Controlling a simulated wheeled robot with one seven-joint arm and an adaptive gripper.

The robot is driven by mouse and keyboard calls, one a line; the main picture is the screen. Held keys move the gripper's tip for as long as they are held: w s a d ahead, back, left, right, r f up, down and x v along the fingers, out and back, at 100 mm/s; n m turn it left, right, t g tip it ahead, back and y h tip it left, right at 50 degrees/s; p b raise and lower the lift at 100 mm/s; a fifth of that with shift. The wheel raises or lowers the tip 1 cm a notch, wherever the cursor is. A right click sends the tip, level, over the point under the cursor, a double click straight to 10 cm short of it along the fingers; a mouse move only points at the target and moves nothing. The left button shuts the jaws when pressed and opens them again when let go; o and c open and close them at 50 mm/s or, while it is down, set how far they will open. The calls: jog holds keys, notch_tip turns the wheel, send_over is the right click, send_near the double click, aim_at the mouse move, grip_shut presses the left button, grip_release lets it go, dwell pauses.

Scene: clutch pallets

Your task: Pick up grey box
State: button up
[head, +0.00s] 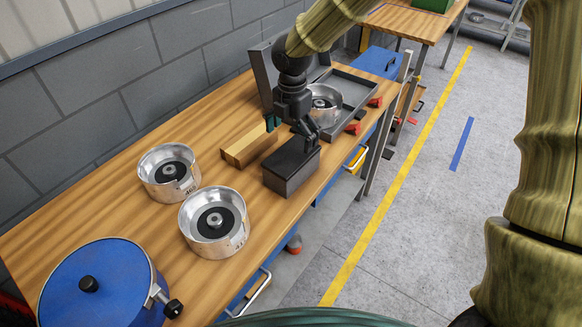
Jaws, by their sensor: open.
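The dark grey box (288,180) lies on the wooden workbench near its front edge, just right of a wooden block. My gripper (292,133) is open and points down over the far end of the box. One fingertip shows on the left, near the wooden block, and the other is on the right, close to the box's top. I cannot tell whether a finger touches the box. The gripper partly hides the box's far end.
The wooden block (246,146) lies close to the box's left. Two metal clutch drums (160,191) (206,246) stand nearer on the bench (110,214). A blue lidded pot (118,263) is at the front left. A grey tray (358,87) holding another drum (333,106) is behind.

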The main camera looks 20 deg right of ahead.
aim_at(292, 155)
jog(key=shift+w+f, duration=0.15)
jog(key=shift+f, duration=0.45)
jog(key=shift+d+f, duration=0.1)
jog(key=shift+f, duration=2.6)
jog(key=shift+w+f+p, duration=0.2)
jog(key=shift+f+p, duration=0.95)
jog(key=shift+f, duration=1.4)
jog(key=shift+c, duration=0.4)
jog(key=c, duration=1.2)
jog(key=shift+o, duration=0.2)
jog(key=shift+r, duration=0.1)
